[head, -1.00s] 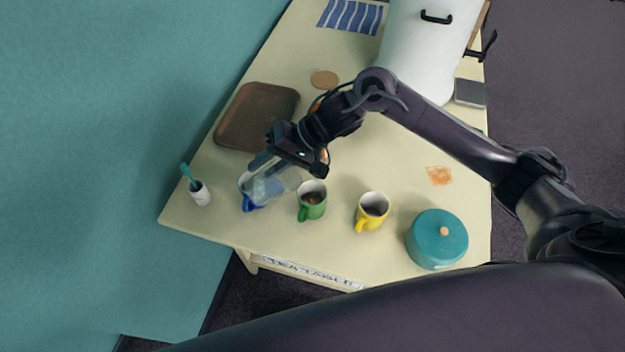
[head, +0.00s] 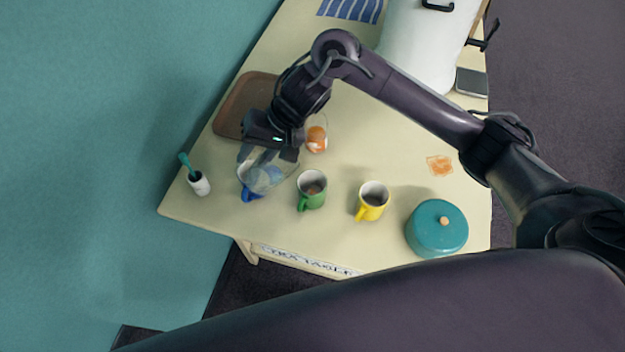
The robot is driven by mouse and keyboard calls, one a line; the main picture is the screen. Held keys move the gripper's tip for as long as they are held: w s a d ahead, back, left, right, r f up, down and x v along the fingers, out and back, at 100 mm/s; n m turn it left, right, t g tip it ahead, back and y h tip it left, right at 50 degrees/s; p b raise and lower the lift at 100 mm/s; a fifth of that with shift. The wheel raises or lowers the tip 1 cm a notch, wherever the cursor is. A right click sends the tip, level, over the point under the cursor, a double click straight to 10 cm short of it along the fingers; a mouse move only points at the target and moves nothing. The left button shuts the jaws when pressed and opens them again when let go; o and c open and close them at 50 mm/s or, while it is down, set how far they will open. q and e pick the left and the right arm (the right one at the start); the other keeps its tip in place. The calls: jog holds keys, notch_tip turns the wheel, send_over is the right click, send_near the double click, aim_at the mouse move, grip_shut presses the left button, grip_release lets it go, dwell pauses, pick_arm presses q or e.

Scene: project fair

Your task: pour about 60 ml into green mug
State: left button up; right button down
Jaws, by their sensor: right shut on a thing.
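The green mug (head: 311,192) stands upright on the table, with some dark contents visible inside. My right gripper (head: 268,149) is shut on a clear jug (head: 264,172), up and to the left of the green mug. The jug hangs over the blue mug (head: 251,194) and hides most of it. I cannot tell how far the jug is tilted or how much liquid is in it. My left gripper is not in view.
A yellow mug (head: 372,201) and a teal pot (head: 437,229) stand to the right. A white cup with a teal stick (head: 199,183) is at the left corner. A brown tray (head: 229,117) and a glass with something orange (head: 317,134) lie behind.

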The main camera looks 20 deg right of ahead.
jog(key=shift+w+a+f+h, duration=0.1)
jog(key=shift+a+f+h, duration=0.25)
jog(key=shift+a, duration=0.3)
jog(key=shift+w+a+f+h, duration=0.1)
jog(key=shift+a+f+h, duration=0.1)
jog(key=shift+a+h, duration=0.35)
jog(key=shift+w+a+h, duration=0.25)
jog(key=shift+a+h, duration=0.55)
jog(key=shift+a, duration=0.3)
jog(key=shift+w+a+f+g+h, duration=0.15)
jog(key=shift+a+f+h, duration=0.25)
jog(key=shift+a+h, duration=0.25)
jog(key=shift+s+a+f+g+h, duration=0.1)
jog(key=shift+a+f+g+h, duration=0.1)
jog(key=shift+a+f+h, duration=0.35)
jog(key=shift+w+a+f+g+h, duration=0.15)
jog(key=shift+a+f+h, duration=0.15)
jog(key=shift+a+h, duration=0.4)
